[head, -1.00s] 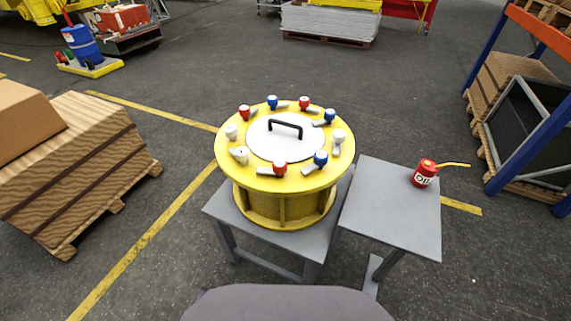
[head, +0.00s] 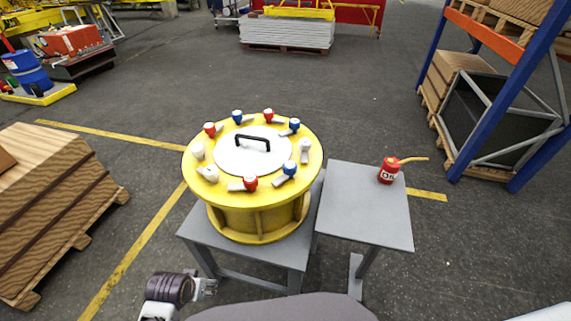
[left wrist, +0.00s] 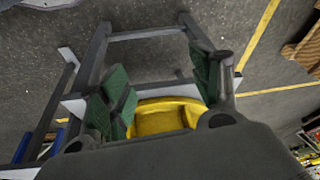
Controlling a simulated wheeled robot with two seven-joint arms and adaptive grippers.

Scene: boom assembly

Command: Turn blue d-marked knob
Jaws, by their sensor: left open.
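A round yellow drum (head: 258,224) with a white lid and a black handle stands on a grey table. Red, blue and white knobs ring its top. Three knobs are blue: one at the back (head: 237,116), one at the right back (head: 294,125), and one at the front right (head: 290,168). Their letter marks are too small to read. My left gripper (head: 206,287) is low, in front of the table and well apart from the knobs. In the left wrist view its green-padded fingers (left wrist: 165,88) are spread and empty, with yellow showing beyond. My right gripper is out of view.
A grey side table (head: 366,212) with a red oil can (head: 388,171) stands right of the drum. A wooden crate (head: 55,205) is at the left, and a blue-and-orange rack (head: 515,95) at the right. The floor around is mostly clear.

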